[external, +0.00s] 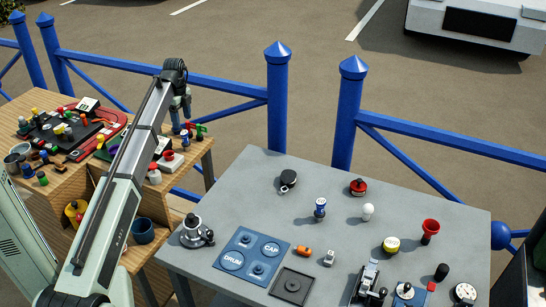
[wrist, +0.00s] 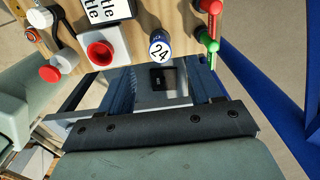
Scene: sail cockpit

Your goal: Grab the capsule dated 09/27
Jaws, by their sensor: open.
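I cannot read a 09/27 date on anything, so I cannot tell which thing is the capsule. A small orange capsule-like piece (external: 304,252) lies on the grey table. A blue-rimmed cylinder with a white top marked 24 (wrist: 160,48) stands at the wooden table's edge in the wrist view. My gripper (external: 187,128) is open and hangs over the right edge of the wooden table, its tips hard to make out. It holds nothing that I can see.
The wooden table (external: 205,150) at left is crowded, with a white block with a red button (wrist: 100,52) near its edge. The grey table (external: 330,165) holds a blue DRUM/CAP tray (external: 252,255) and several scattered items. A blue fence (external: 345,115) runs behind.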

